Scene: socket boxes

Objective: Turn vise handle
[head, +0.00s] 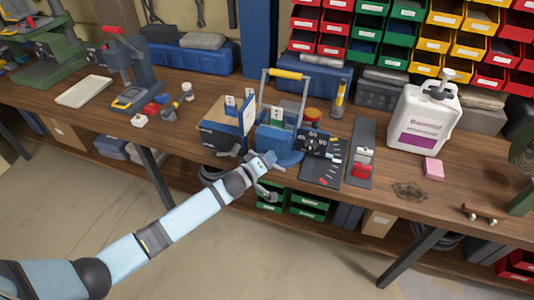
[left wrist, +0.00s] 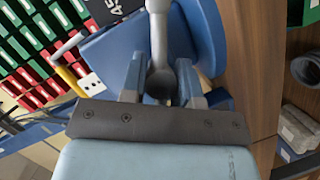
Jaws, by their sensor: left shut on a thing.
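The blue vise (head: 290,157) stands at the front edge of the wooden workbench, near the middle of the head view. My left gripper (head: 267,160) reaches it from the front left. In the left wrist view, my left gripper (left wrist: 160,78) has its two blue fingers on either side of the grey vise handle (left wrist: 158,40), near its rounded dark end. The gripper is shut on the handle. A blue rounded part of the vise (left wrist: 206,35) shows behind the handle. The contact is small and partly hidden in the head view. My right gripper is not in view.
A wooden-and-blue box (head: 222,130) stands left of the vise. A white jug (head: 425,118) is farther right. Colored bins (head: 400,35) hang behind.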

